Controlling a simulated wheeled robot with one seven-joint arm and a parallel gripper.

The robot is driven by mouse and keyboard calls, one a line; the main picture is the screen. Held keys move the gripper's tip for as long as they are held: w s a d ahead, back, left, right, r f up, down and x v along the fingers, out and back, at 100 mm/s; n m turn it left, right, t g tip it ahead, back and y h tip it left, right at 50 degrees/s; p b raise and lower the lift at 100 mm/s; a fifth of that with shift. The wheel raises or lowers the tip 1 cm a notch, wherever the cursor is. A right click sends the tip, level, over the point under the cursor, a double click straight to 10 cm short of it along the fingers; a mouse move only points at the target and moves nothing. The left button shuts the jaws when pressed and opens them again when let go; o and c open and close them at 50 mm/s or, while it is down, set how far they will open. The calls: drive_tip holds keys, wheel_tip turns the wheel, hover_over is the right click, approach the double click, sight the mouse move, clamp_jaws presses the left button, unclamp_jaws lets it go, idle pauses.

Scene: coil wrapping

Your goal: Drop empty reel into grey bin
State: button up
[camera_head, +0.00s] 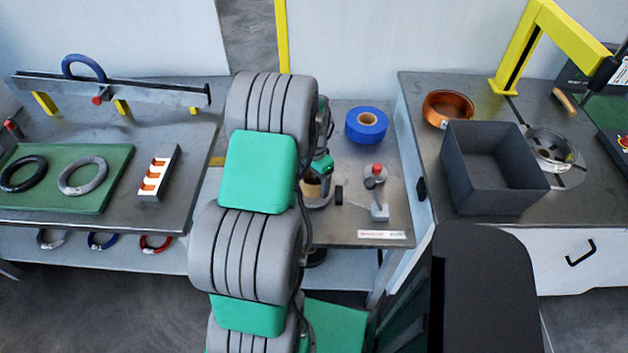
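The grey bin (500,197) is a dark open square box on the right bench, and its visible inside looks empty. My arm stands in the middle of the view and hides most of its own far end. My gripper (320,184) is low over the middle table, just right of the arm, with its fingers largely hidden. A small tan, rounded thing with a pale grey edge (312,188) shows at the gripper. It may be the empty reel. I cannot tell if the gripper holds it or is only beside it.
A blue tape roll (366,126) and a small device with a red knob (376,190) are on the middle table. A copper coil (448,108) and a silver ring-shaped fixture (552,150) flank the bin. A yellow frame (560,38) rises behind.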

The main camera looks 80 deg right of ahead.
drive_tip(key=c, duration=1.2)
drive_tip(key=o, duration=0.9)
drive_tip(key=c, duration=0.9)
drive_tip(key=shift+r, duration=0.1)
